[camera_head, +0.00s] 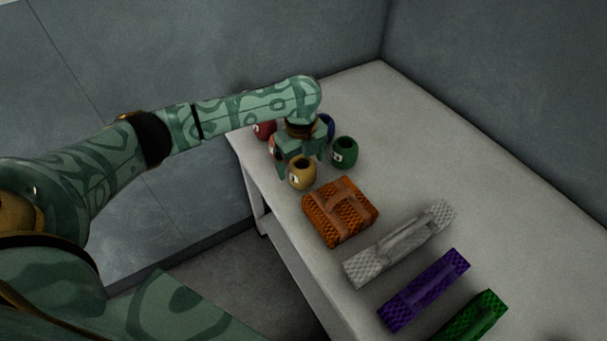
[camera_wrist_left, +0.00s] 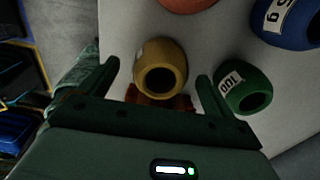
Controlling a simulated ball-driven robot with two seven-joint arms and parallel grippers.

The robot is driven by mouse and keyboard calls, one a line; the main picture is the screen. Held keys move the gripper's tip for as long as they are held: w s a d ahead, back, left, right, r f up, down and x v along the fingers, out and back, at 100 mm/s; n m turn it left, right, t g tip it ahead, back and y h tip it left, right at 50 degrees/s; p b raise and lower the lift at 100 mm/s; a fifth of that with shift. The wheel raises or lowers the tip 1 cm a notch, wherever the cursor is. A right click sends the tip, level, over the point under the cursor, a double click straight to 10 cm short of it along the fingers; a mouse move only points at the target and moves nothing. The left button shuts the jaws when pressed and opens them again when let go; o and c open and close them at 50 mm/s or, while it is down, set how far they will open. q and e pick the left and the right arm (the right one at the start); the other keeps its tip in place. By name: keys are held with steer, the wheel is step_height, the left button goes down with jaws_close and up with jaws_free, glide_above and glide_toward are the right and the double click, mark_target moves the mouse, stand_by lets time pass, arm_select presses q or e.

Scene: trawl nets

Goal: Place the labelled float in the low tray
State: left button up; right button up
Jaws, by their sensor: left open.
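Several barrel-shaped floats stand at the table's far left end. The yellow float (camera_head: 302,173) has a pale label; the green float (camera_head: 344,152) has one too, which reads 100 in the left wrist view (camera_wrist_left: 243,90). A blue float (camera_head: 328,123) and red floats (camera_head: 264,130) are partly hidden by my arm. My left gripper (camera_head: 301,157) is open and points down among them. In the left wrist view, the yellow float (camera_wrist_left: 160,68) shows between the spread fingers, with none shut on it. I cannot tell which container is the low tray.
A row of woven containers runs along the table: orange (camera_head: 340,212), white (camera_head: 400,245), purple (camera_head: 424,290) and green (camera_head: 471,319). The pale table (camera_head: 470,170) is clear to their right. Grey walls close off the back.

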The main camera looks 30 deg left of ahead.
arm_select(q)
step_height(320, 180, down, 5)
steer(key=b, duration=0.3)
steer(key=shift+d+f, duration=0.1)
steer(key=shift+f, duration=0.1)
steer(key=shift+r, duration=0.2)
steer(key=c, duration=1.2)
arm_select(e)
steer(key=f, duration=0.1)
steer(key=s+f, duration=0.1)
steer(key=shift+s+f, duration=0.3)
steer(key=shift+f, duration=0.1)
arm_select(q)
steer(key=shift+c, duration=0.2)
